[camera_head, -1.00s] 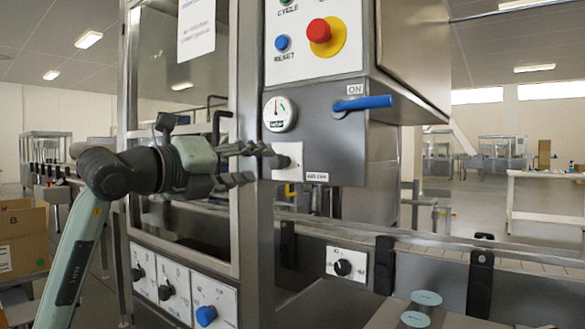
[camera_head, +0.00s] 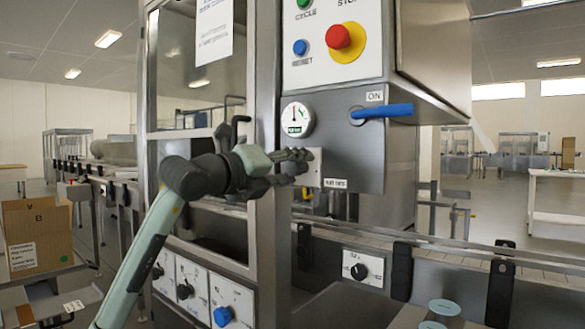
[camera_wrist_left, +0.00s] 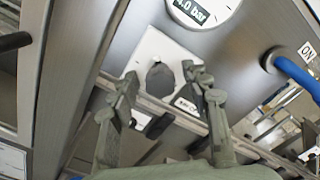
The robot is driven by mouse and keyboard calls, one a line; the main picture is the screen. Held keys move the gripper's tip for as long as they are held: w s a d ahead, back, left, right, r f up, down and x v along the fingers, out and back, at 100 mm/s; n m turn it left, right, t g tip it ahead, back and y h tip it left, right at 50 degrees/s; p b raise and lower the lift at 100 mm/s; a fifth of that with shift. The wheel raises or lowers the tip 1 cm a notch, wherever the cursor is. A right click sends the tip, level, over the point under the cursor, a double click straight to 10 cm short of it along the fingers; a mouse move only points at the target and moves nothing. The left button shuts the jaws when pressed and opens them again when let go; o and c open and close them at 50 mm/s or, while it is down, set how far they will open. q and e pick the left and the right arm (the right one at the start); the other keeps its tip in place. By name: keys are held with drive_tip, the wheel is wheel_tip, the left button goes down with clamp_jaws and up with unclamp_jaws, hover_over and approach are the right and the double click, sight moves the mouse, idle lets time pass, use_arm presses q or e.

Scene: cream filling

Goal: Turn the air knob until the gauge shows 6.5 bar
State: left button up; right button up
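The air knob (camera_wrist_left: 160,77) is dark grey and sits on a white plate below the gauge. In the head view my gripper mostly hides it, and part of its white plate (camera_head: 315,168) shows. The round white gauge (camera_head: 296,118) has a needle pointing about straight up and a small dark readout. In the left wrist view the gauge (camera_wrist_left: 200,10) is cut off at the top, and its readout ends in ".0 bar". My left gripper (camera_head: 298,167) is open at the plate. In the wrist view its fingers (camera_wrist_left: 162,80) stand on both sides of the knob, with gaps visible. My right gripper is not in view.
A blue lever (camera_head: 385,111) marked ON sticks out right of the gauge. A red stop button (camera_head: 338,37) and blue reset button (camera_head: 300,47) are above. A metal post (camera_head: 266,80) stands left of the panel. More knobs (camera_head: 186,291) and a conveyor lie below.

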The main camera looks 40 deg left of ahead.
use_arm(q)
clamp_jaws()
